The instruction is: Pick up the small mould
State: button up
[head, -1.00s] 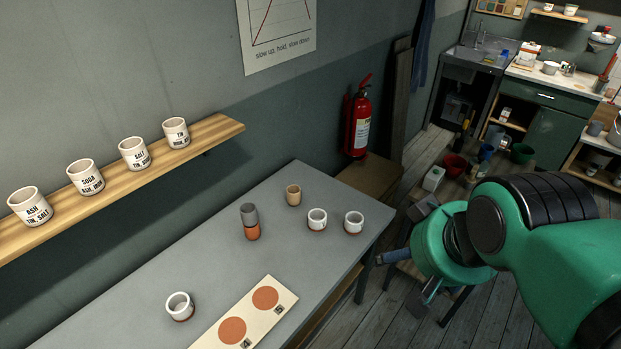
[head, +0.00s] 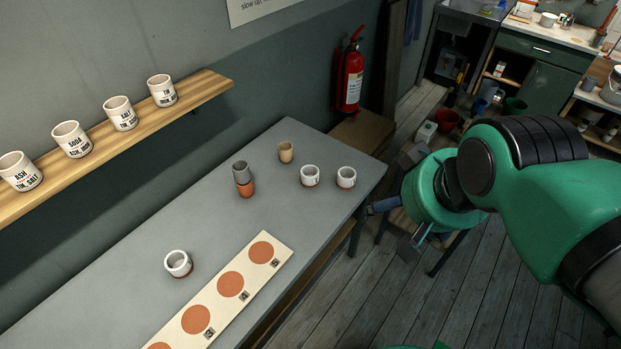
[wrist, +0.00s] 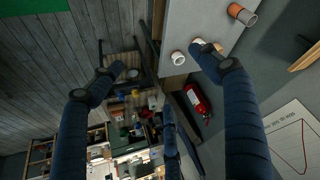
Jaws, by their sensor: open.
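Several small vessels stand on the grey table (head: 130,290). A small tan cup (head: 285,152) stands behind two white cups with reddish bases, one left (head: 310,176) and one right (head: 346,177). Another such white cup (head: 178,264) stands nearer, by the board. I cannot tell which is the small mould. My gripper (head: 390,205) is off the table's right end, open and empty. In the wrist view my open gripper (wrist: 165,75) has its fingers spread wide, apart from the cups.
A pale board (head: 215,316) with orange discs and tags lies along the table's front edge. A wooden shelf (head: 205,92) with labelled white pots runs along the wall above. A red fire extinguisher (head: 350,75) hangs beyond the table. Bare tabletop lies between the cups.

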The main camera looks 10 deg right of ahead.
jog(key=w+a+f+m+g, duration=0.1)
jog(key=w+a+f, duration=0.1)
jog(key=w, duration=1.3)
jog(key=w+a+f+m+g, duration=0.1)
jog(key=w+a+g, duration=0.1)
jog(key=w, duration=1.2)
jog(key=w+a+f+g, duration=0.1)
jog(key=w+a+f, duration=0.2)
jog(key=w+f, duration=0.8)
jog(key=w+a+f+m+g+p, duration=0.1)
jog(key=w+a+f, duration=0.2)
jog(key=w+f, duration=0.7)
notch_tip(320, 180, down, 7)
jog(key=shift+w+a+r+m+g, duration=0.2)
jog(key=shift+w+a+m+g, duration=0.1)
jog(key=shift+w+a, duration=0.1)
jog(key=shift+f, duration=0.15)
